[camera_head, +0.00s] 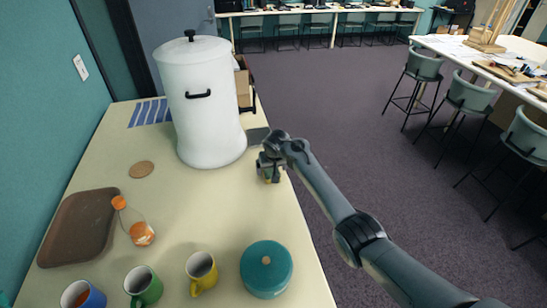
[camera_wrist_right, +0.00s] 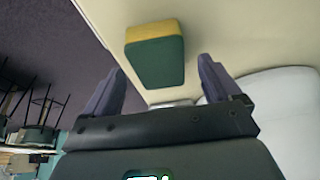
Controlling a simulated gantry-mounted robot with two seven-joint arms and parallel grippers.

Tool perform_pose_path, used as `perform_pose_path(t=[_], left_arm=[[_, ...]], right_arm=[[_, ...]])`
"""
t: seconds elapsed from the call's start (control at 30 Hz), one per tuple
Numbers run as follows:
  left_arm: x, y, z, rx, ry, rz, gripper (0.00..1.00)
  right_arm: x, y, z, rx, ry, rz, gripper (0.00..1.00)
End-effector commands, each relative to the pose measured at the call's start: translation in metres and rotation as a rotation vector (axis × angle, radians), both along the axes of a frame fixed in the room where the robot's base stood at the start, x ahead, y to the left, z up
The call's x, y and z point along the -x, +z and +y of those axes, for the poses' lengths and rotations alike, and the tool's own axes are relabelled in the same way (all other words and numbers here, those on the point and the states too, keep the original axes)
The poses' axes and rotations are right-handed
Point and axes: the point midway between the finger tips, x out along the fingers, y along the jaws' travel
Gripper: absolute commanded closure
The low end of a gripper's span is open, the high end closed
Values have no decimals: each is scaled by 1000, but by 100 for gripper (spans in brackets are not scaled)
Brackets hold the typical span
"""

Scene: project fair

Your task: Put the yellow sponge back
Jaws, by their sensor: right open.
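The yellow sponge (camera_wrist_right: 155,52), yellow with a dark green face, lies on the cream table ahead of my right gripper's fingers in the right wrist view. In the head view only a small yellow-green bit of it (camera_head: 274,180) shows below my right gripper (camera_head: 267,170), near the table's right edge; the gripper hides the rest. My right gripper (camera_wrist_right: 161,72) is open, its two fingers apart with nothing held. A flat dark grey piece (camera_head: 257,135) lies beside the white dispenser, just behind the gripper. My left gripper is not in view.
The tall white dispenser (camera_head: 205,110) stands left of the gripper. A teal round container (camera_head: 266,268), a yellow mug (camera_head: 201,274), a green mug (camera_head: 145,286), an orange-topped bottle (camera_head: 139,231) and a brown tray (camera_head: 78,228) stand nearer.

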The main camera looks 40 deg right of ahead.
Motion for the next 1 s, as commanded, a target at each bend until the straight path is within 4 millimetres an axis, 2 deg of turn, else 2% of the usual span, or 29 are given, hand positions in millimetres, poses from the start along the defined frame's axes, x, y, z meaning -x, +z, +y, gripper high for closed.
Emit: perform_pose_path(t=[0.03,0.2,0.5,0.7,1.0], left_arm=[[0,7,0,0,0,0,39],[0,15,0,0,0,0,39],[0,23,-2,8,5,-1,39],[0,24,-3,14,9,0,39],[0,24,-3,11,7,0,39]], right_arm=[[3,11,1,0,0,-1,9],[14,40,7,0,0,-2,9],[28,78,15,0,0,-1,9],[33,87,15,0,0,0,9],[33,88,15,0,0,1,9]])
